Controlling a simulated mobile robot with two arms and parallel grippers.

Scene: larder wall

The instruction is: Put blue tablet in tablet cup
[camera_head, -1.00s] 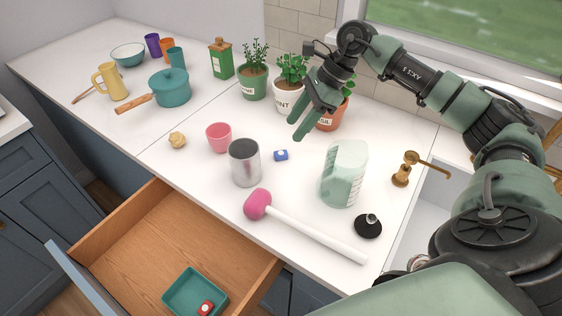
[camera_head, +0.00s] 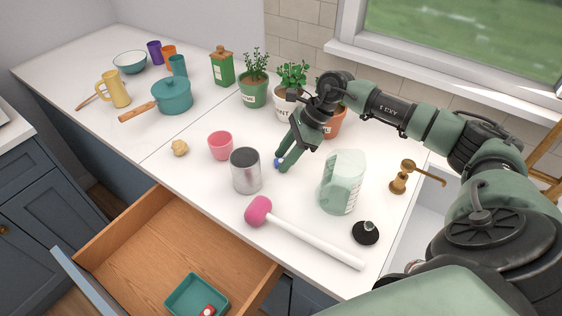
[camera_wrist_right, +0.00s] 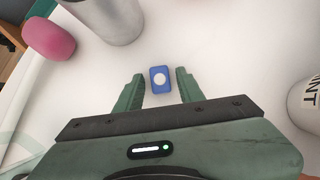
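The blue tablet (camera_head: 278,162), a small block with a white round mark, lies on the white counter. My right gripper (camera_head: 282,165) is low over it, partly covering it in the head view. In the right wrist view the tablet (camera_wrist_right: 159,79) lies between the open fingertips (camera_wrist_right: 159,84), with a gap on each side. Cup-like things nearby are a pink cup (camera_head: 220,146) and a metal cup (camera_head: 246,170); I cannot tell which one is the tablet cup. My left gripper is not in view.
An open wooden drawer (camera_head: 150,240) holds a teal tray (camera_head: 181,295) with a small red block (camera_head: 208,310). A translucent jug (camera_head: 342,182), a pink-headed mallet (camera_head: 300,238) and a black stopper (camera_head: 366,233) stand or lie near my right arm. Potted herbs (camera_head: 254,92) stand behind.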

